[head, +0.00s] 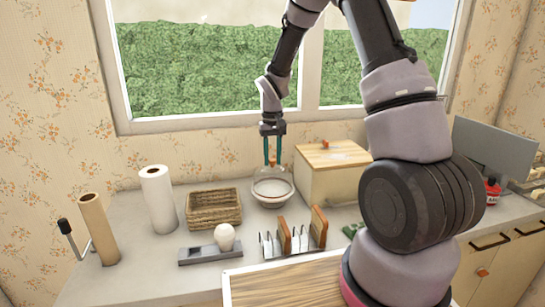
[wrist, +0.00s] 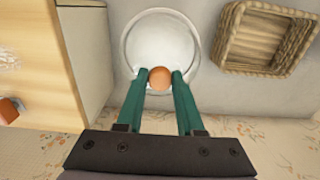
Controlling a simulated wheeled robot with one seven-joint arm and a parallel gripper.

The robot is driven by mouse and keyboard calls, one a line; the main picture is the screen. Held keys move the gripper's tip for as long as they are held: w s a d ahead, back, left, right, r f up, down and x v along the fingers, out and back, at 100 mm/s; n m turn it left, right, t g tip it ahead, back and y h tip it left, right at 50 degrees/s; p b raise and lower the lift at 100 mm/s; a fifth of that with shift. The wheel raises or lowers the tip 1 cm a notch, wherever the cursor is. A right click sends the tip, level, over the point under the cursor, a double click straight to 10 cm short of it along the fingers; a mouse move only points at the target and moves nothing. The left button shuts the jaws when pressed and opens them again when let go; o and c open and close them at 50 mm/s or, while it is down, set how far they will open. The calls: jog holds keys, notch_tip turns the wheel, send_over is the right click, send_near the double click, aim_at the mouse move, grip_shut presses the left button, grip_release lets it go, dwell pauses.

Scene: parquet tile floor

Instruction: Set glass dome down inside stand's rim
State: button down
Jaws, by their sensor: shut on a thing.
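My gripper (head: 273,162) points straight down, its two green fingers closed on the orange-brown knob of the clear glass dome (head: 273,180). In the wrist view my gripper (wrist: 160,78) has one finger on each side of the round knob (wrist: 160,74). The pale round stand (head: 270,202) is on the counter directly below the dome. In the wrist view the dome and the stand's pale rim (wrist: 127,38) look nearly concentric. The glass is faint, so I cannot tell whether the dome's lower edge touches the stand or hovers just above it.
A wicker basket (head: 214,208) stands left of the stand, and a box with a wooden lid (head: 330,157) stands close on its right. A toast rack (head: 293,238) is in front. A paper roll (head: 158,198) is farther left. The window wall is close behind.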

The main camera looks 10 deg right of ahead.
jog(key=shift+f, duration=0.35)
jog(key=shift+c, duration=2.3)
grip_release()
jog(key=shift+r, duration=1.5)
jog(key=shift+r, duration=1.95)
